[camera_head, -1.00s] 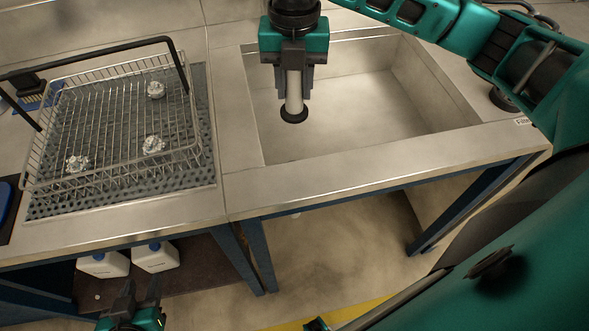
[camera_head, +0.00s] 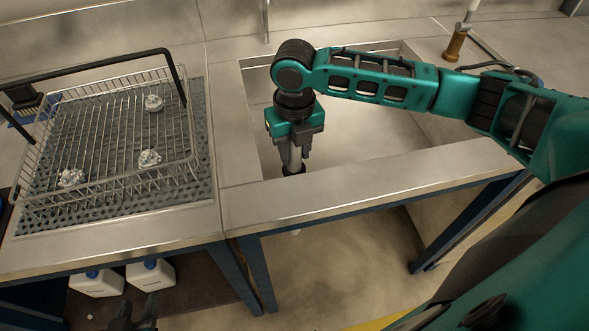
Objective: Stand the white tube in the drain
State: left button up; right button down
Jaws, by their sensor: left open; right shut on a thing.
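I cannot tell whether this end touches the basin floor. The drain itself is not visible; the arm, the tube or the front rim may hide it. My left gripper (camera_head: 133,312) is open and empty at the bottom edge, low in front of the bench.
A wire basket (camera_head: 110,130) with several small metal fittings (camera_head: 150,158) stands on a perforated mat left of the sink. A faucet (camera_head: 264,20) rises behind the sink. A brown-handled fixture (camera_head: 456,42) stands back right. White jugs (camera_head: 150,273) stand under the bench.

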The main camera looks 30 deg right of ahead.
aim_at(295, 169)
notch_tip(295, 169, down, 6)
jog(key=shift+b, duration=0.4)
jog(key=shift+f, duration=0.1)
jog(key=shift+f, duration=0.2)
jog(key=c, duration=0.8)
grip_release()
notch_tip(295, 169, up, 12)
jog(key=shift+r+p, duration=0.2)
jog(key=shift+p, duration=0.7)
